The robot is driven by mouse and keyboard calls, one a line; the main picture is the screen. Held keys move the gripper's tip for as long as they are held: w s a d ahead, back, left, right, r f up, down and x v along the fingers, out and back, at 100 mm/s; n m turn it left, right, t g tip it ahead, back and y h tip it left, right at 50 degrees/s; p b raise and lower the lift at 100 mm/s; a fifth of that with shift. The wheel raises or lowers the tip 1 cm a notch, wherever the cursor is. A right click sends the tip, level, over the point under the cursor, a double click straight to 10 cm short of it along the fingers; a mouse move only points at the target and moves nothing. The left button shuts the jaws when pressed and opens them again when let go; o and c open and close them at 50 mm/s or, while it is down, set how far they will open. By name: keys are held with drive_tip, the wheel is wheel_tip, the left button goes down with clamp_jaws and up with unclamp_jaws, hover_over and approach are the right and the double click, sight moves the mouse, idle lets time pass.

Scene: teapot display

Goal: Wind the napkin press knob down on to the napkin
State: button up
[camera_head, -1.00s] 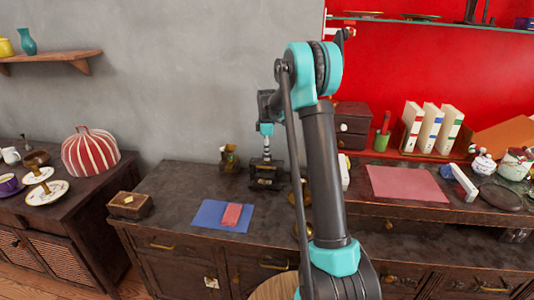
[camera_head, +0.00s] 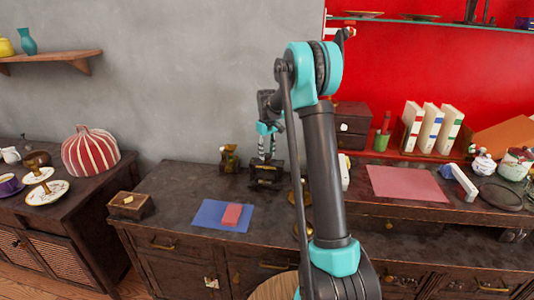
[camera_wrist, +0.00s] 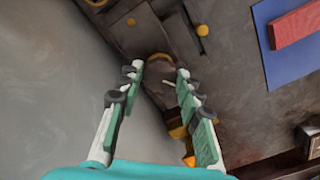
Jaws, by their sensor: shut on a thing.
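The napkin press (camera_head: 266,174) is a dark stand on the counter near the grey wall, below my gripper (camera_head: 267,146). In the wrist view the dark press (camera_wrist: 135,35) lies beyond my fingertips. The brownish round knob (camera_wrist: 159,70) with a brass-coloured rim shows between the fingertips of my gripper (camera_wrist: 158,72). My gripper is shut on the knob from above. The napkin cannot be made out in either view, and the gap between the press plate and it is not visible.
A blue mat (camera_head: 205,219) with a pink block (camera_head: 231,215) lies in front of the press. A small brown figurine (camera_head: 229,158) stands close to its left. A wooden box (camera_head: 130,205) sits at the counter's left end.

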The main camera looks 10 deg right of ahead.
sight(267, 155)
drive_tip(key=m, duration=1.3)
drive_tip(key=shift+m, duration=0.4)
idle(0.4)
drive_tip(key=o, duration=1.2)
drive_tip(key=shift+c, duration=0.2)
drive_tip(key=shift+r, duration=0.1)
wheel_tip(267, 155, up, 12)
